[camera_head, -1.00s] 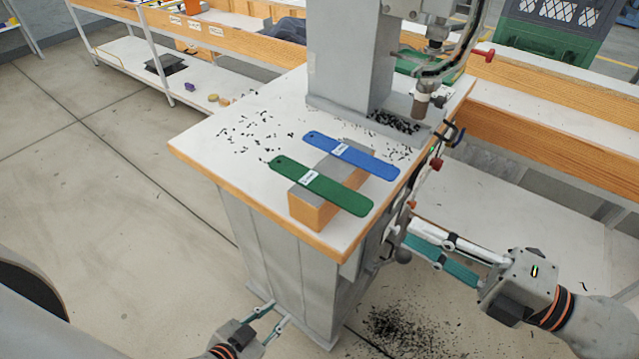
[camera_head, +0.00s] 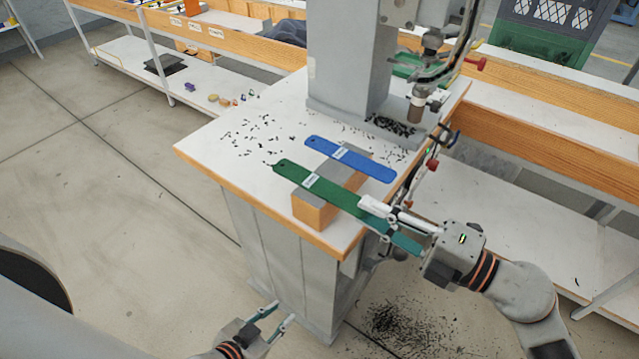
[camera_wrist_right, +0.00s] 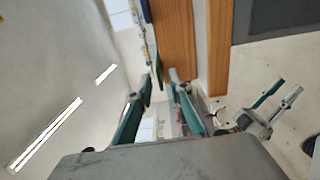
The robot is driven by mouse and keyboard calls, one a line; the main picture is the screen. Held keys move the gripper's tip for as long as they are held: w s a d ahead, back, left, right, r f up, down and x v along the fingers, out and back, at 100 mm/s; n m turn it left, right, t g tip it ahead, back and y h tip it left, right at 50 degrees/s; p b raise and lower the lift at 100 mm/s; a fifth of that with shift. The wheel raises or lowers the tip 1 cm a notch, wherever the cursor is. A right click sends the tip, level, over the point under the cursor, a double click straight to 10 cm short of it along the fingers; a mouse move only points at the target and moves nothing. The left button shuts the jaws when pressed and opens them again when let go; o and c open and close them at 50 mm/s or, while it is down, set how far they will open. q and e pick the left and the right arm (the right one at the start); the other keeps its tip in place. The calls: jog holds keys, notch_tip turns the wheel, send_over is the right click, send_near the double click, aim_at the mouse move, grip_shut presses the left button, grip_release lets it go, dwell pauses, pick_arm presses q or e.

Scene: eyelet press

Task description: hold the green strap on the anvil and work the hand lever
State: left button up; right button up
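The green strap (camera_head: 318,187) lies across a grey-topped wooden block (camera_head: 311,209) near the table's front edge, with a white label on it. My right gripper (camera_head: 368,213) is at the strap's right end, its fingers apart. In the right wrist view a thin green edge, apparently the strap (camera_wrist_right: 158,73), shows between the spread fingertips (camera_wrist_right: 160,80). Contact cannot be told. The press ram (camera_head: 416,107) hangs over the anvil area. A red-knobbed lever (camera_head: 478,65) sticks out to its right; whether it is the hand lever is unclear. My left gripper (camera_head: 281,312) is open, low by the pedestal.
A blue strap (camera_head: 350,159) lies behind the green one on the same block. Small black bits are scattered on the white tabletop (camera_head: 225,155) and the floor (camera_head: 395,325). Long wood-edged benches (camera_head: 540,85) stand behind and right. A green crate (camera_head: 555,25) stands at the back.

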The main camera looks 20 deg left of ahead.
grip_shut()
pick_arm(q)
jog(key=shift+w+r, duration=0.15)
jog(key=shift+r, duration=0.1)
